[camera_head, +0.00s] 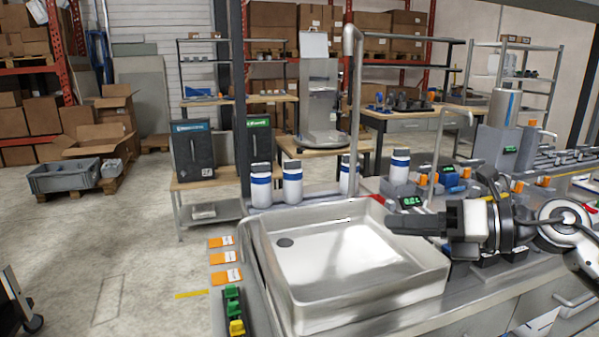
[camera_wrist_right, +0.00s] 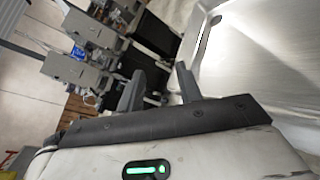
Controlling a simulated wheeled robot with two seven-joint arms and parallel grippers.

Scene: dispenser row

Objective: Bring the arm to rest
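My right arm comes in from the right in the head view. Its dark gripper (camera_head: 394,222) points left, over the right rim of the steel sink (camera_head: 345,308). In the right wrist view the two fingers of this gripper (camera_wrist_right: 160,84) stand apart with nothing held between them. The sink also shows at the upper right of the wrist view (camera_wrist_right: 245,65). My left arm and gripper are not in view.
White bottles with blue bands (camera_head: 292,183) stand behind the sink. A tall tap pipe (camera_head: 355,110) rises there. Dispensers with green displays (camera_head: 411,202) stand close behind my right gripper. Orange cards (camera_head: 226,276) and coloured clips (camera_head: 233,311) lie left of the sink.

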